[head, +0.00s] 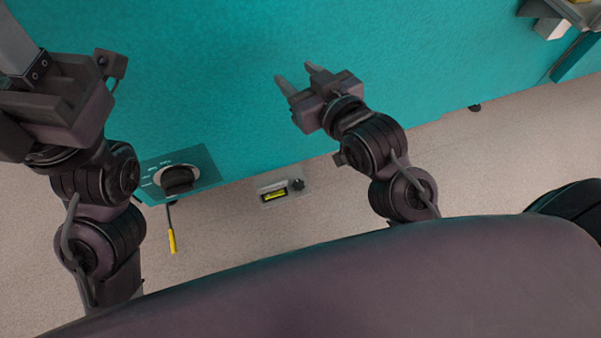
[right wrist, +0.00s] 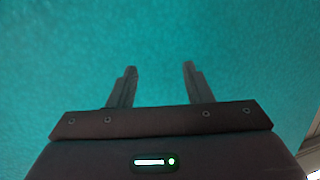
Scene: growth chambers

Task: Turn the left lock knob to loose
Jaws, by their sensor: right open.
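A black round knob (head: 178,180) sits on a teal panel with small white labels around it, at the lower left of the head view. The labels are too small to read, and I cannot tell whether this is the left lock knob. My right gripper (head: 296,74) is open and empty above the teal surface, up and to the right of the knob. In the right wrist view its two fingers (right wrist: 159,70) stand apart with only teal between them. My left gripper (head: 55,95) is at the upper left, its fingers partly out of frame.
A wide teal surface (head: 200,60) fills the top. A yellow-handled tool (head: 172,240) hangs below the knob panel. Speckled floor lies below. Grey equipment shows at upper right.

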